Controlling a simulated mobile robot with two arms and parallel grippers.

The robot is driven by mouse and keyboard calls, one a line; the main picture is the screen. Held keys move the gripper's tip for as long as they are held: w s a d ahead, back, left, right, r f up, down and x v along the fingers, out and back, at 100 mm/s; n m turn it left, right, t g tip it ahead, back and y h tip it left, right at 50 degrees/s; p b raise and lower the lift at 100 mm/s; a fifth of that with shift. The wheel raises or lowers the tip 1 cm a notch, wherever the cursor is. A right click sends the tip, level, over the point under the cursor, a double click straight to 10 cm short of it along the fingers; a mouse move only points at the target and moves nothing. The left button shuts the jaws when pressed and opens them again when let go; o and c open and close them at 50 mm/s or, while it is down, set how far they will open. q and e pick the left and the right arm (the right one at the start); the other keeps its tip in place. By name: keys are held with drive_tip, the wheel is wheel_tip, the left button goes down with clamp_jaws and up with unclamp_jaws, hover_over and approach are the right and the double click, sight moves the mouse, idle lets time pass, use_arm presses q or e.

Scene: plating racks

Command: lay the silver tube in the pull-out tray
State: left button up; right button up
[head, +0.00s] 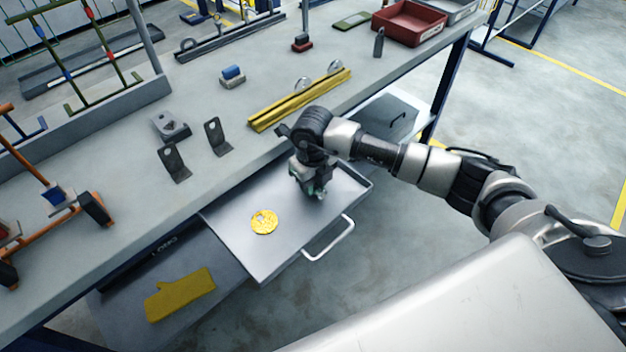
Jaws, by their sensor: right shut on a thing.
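The pull-out tray (278,262) is a grey metal drawer, pulled out from under the bench, with a handle (330,240) at its front. A yellow round part (264,222) lies in it. My right gripper (317,193) is over the right part of the tray, pointing down, close to its floor. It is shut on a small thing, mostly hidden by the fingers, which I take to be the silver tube. I cannot tell whether this thing touches the tray. No silver tube shows clearly elsewhere. My left gripper is not in view.
The bench top (215,105) above carries black brackets (215,137), a yellow rail (300,100), a blue-topped block (232,76) and a red bin (409,22). A yellow glove-shaped piece (180,294) lies lower left. The tray's left part has free room.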

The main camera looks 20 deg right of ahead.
drive_tip(key=shift+f, duration=0.3)
drive_tip(key=o, duration=1)
drive_tip(key=shift+c, duration=0.2)
drive_tip(key=shift+r, duration=0.3)
wheel_tip(320, 180, up, 12)
drive_tip(key=b, duration=0.1)
drive_tip(key=shift+f+b, duration=0.15)
drive_tip(key=shift+b, duration=0.15)
